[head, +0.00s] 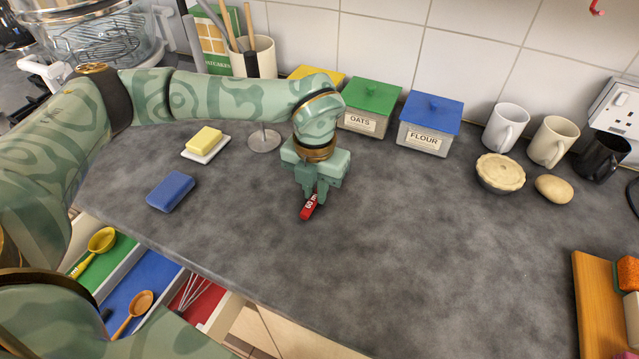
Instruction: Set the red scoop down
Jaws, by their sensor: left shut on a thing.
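The red scoop (308,208) shows as a small red piece with white markings over the middle of the grey counter (400,250). My left gripper (314,198) points down and is shut on it. The fingers cover its upper part, and I cannot make out a bowl shape. It is tilted, its lower end toward the front left. I cannot tell whether it touches the counter. My right gripper is not in view.
A blue block (171,191) and a butter dish (206,145) lie to the left. Canisters (430,122), mugs (505,128) and a pie (499,173) line the back. An open drawer (145,290) is at front left. The counter right of the gripper is clear.

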